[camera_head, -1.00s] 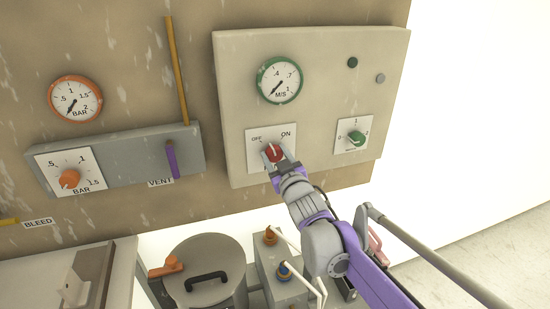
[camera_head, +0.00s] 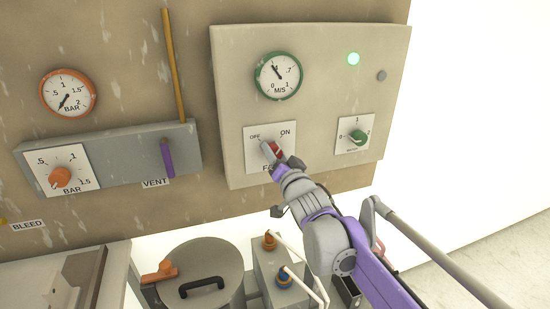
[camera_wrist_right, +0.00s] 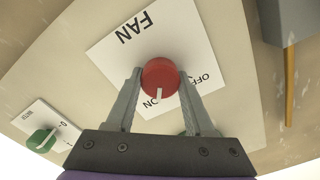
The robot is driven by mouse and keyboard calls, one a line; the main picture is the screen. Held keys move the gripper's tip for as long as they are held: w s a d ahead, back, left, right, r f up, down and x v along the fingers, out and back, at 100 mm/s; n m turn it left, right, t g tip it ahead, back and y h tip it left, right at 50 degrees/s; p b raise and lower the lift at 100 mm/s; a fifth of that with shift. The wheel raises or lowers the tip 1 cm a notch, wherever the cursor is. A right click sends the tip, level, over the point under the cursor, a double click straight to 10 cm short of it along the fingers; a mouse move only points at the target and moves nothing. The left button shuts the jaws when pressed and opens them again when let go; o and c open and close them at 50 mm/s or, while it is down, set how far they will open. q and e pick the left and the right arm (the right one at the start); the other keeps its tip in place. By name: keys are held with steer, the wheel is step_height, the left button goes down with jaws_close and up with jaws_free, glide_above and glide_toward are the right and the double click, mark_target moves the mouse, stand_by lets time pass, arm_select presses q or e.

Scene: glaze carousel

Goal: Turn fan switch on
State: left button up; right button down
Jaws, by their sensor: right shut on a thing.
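The red fan switch knob (camera_head: 278,150) sits on a white plate (camera_head: 286,134) marked OFF and ON. My right gripper (camera_head: 272,154) is shut on the knob. In the right wrist view, the red knob (camera_wrist_right: 160,76) lies between the two fingers of the right gripper (camera_wrist_right: 161,80), one on each side. Its white pointer points at the ON lettering there. The green-rimmed M/S gauge (camera_head: 278,76) above reads about .4. The green lamp (camera_head: 353,58) at the panel's upper right is lit. My left gripper is not in view.
A green knob (camera_head: 357,137) sits on a plate to the right on the same panel (camera_head: 325,90). To the left are an orange knob (camera_head: 60,177) and a purple vent lever (camera_head: 167,159). A lidded pot (camera_head: 203,262) stands below.

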steer(key=shift+m+b, duration=0.4)
steer(key=shift+m, duration=0.4)
steer(key=shift+c, duration=1.4)
jaws_free()
steer(key=shift+s, duration=0.1)
steer(key=v, duration=1)
steer(key=shift+s+d, duration=0.15)
steer(key=shift+s, duration=0.15)
